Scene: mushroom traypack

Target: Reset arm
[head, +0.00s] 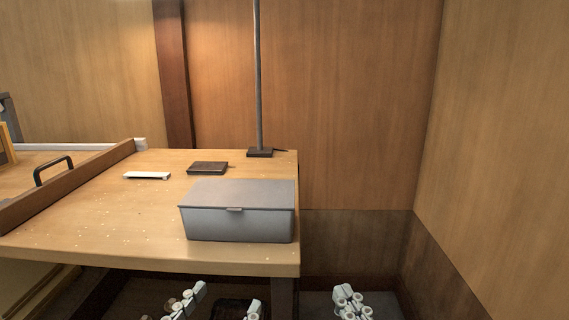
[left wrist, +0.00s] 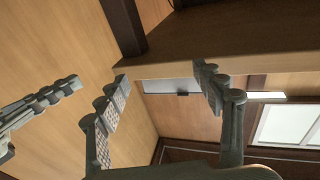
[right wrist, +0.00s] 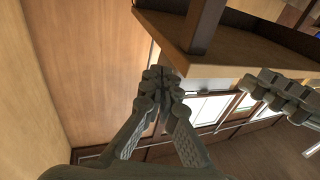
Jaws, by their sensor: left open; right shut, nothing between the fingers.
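My left gripper (head: 219,303) is at the bottom edge of the head view, below the front edge of the table. In the left wrist view its fingers (left wrist: 160,78) stand wide apart with nothing between them. My right gripper (head: 350,302) is at the bottom edge, to the right of the table. In the right wrist view its fingertips (right wrist: 160,82) meet, with nothing held. Both grippers are apart from the table and everything on it. Most of both arms is out of the head view.
A wooden table (head: 130,225) bears a closed grey box (head: 238,224) near its front right corner. A dark flat case (head: 207,168), a white strip (head: 147,175), a pole stand (head: 259,152) and a handled wooden board (head: 75,180) are behind or left. Wooden walls close the right side.

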